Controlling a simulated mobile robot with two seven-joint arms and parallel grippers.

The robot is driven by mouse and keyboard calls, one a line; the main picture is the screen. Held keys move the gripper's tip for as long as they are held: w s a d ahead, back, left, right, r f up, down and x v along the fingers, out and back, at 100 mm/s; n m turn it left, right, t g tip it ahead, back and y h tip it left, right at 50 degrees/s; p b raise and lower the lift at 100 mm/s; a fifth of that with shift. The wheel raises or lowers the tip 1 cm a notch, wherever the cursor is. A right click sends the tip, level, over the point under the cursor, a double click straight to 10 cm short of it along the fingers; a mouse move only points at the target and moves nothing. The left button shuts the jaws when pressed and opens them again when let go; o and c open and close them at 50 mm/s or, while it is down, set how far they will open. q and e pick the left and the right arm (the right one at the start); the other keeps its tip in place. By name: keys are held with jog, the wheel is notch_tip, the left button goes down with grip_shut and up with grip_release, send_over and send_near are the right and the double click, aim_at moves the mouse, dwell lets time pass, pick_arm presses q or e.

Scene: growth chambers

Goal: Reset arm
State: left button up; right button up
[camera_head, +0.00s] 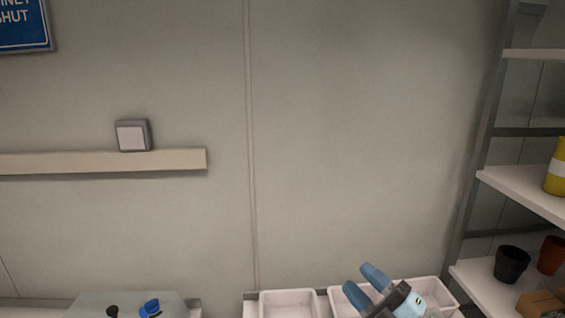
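My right gripper (359,278) shows at the bottom edge, right of the middle, with two blue fingers pointing up and to the left. The fingers are spread apart and nothing is between them. It is in front of a row of white trays (289,293) and partly covers the trays behind it. My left gripper is not in view.
A rail (100,162) runs along the left wall. A blue object (151,307) is at the lower left. The middle wall is bare.

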jog(key=s+d+f+m+g+h, duration=0.1)
jog(key=s+d+f+m+h, duration=0.2)
jog(key=d+f+m+h, duration=0.45)
jog(key=s+d+f+m+g+h, duration=0.1)
jog(key=s+d+f+m+h, duration=0.25)
jog(key=f+m+h, duration=0.45)
jog(key=s+f+m+g, duration=0.2)
jog(key=s+f+g, duration=0.15)
jog(key=s, duration=0.25)
jog(key=s+d+f+m+g, duration=0.1)
jog(key=s+f+g, duration=0.25)
jog(key=s, duration=0.25)
jog(key=s+f+m+g, duration=0.2)
jog(key=s+g, duration=0.2)
jog(key=s, duration=0.2)
jog(key=w+a+f+n+t+y+p, duration=0.1)
jog(key=w+a+f+t+y+p, duration=0.2)
jog(key=f, duration=0.6)
jog(key=shift+w+a+f+t+p, duration=0.2)
jog(key=shift+w+a+t+p, duration=0.55)
jog(key=shift+w+a+t, duration=1.1)
jog(key=shift+s+d+t, duration=0.35)
jog(key=shift+s, duration=0.1)
